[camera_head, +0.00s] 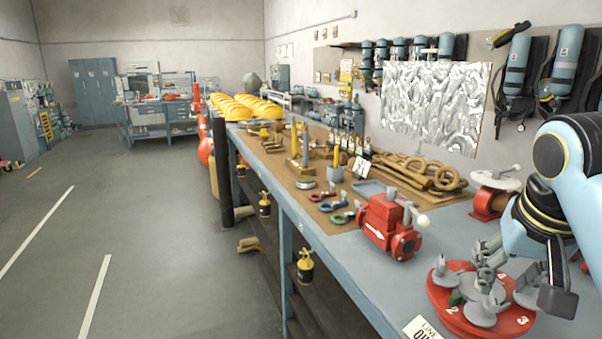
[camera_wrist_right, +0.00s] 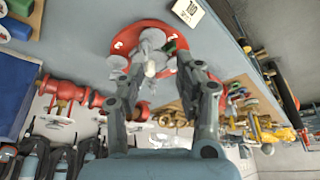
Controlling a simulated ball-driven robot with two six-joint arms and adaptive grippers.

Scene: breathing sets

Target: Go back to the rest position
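My right gripper (camera_head: 488,262) reaches in from the right and hangs above a red round plate (camera_head: 440,300) near the table's front edge. The plate bears numbers, several grey fittings (camera_head: 486,312) and a small green piece. In the right wrist view my right gripper (camera_wrist_right: 160,66) has its two fingers spread apart. Between and beyond them I see the red plate (camera_wrist_right: 133,33) and a pale grey fitting (camera_wrist_right: 152,45). I see nothing clamped between the fingers. My left gripper is not in view.
A red pump-like valve (camera_head: 390,226) stands on the blue-grey workbench (camera_head: 320,232) left of the plate. A red flanged part with a pale handwheel (camera_head: 495,180) stands behind. A printed card (camera_head: 421,328) lies at the front edge. Open floor (camera_head: 150,210) is at left.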

